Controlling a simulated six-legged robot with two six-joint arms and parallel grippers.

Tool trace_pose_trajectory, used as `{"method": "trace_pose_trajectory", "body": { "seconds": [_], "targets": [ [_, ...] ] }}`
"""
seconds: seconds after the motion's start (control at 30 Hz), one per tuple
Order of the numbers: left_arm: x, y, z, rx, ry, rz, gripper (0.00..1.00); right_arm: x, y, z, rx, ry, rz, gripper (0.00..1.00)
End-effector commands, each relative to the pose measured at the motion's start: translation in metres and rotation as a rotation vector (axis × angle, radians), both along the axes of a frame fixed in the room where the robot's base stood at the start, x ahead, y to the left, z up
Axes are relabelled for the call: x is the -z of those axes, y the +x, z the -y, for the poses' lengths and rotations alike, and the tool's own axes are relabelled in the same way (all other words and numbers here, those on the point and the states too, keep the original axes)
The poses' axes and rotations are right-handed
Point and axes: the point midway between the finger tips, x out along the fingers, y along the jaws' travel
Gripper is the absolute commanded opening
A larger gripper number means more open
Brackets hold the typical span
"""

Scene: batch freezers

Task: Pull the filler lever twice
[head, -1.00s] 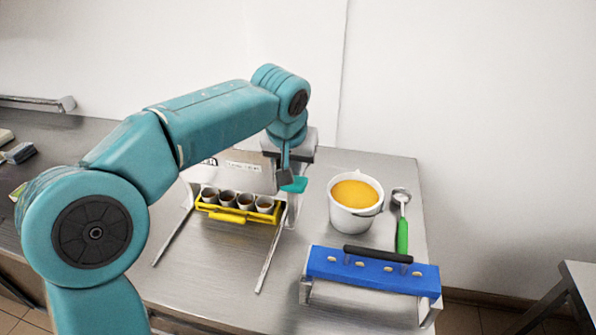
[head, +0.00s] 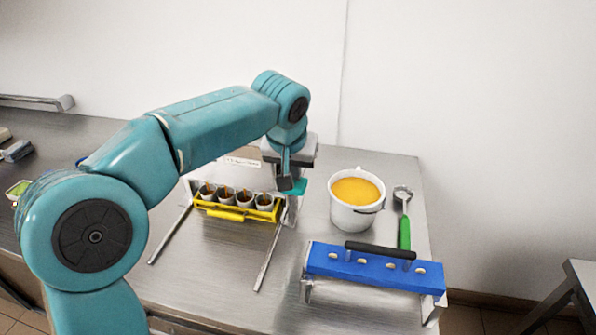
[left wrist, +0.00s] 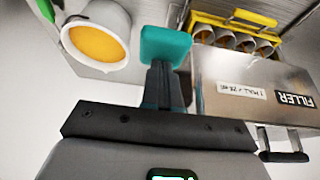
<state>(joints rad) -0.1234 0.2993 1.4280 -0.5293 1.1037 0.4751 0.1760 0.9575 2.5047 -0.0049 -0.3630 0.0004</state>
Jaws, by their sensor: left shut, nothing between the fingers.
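The filler (left wrist: 250,95) is a steel box labelled "FILLER"; in the head view my arm partly hides it (head: 290,150). Below the filler, a yellow mould holder (head: 232,214) carries several metal moulds. Thin orange streaks show at the moulds. My right gripper is out of view.
A white bucket (head: 352,215) of orange liquid stands right of the filler. A green-handled ladle (head: 404,232) lies beside it. A blue stick holder (head: 375,270) with a black handle is at the front right. Bare steel bench (head: 210,262) lies in front of the yellow holder.

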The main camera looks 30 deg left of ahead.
Motion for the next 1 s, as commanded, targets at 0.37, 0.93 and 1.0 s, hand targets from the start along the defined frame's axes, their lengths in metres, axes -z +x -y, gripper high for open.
{"method": "trace_pose_trajectory", "body": {
  "seconds": [0.37, 0.93, 1.0],
  "targets": [
    [0.022, 0.0, 0.0, 0.0, 0.0, -0.002, 0.0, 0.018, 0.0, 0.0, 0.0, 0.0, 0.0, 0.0],
    [0.051, 0.0, 0.0, 0.0, 0.0, -0.002, 0.0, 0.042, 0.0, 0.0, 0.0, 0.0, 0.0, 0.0],
    [0.055, 0.0, 0.0, 0.001, 0.001, -0.003, 0.0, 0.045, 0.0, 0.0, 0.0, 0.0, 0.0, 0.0]
  ]
}}
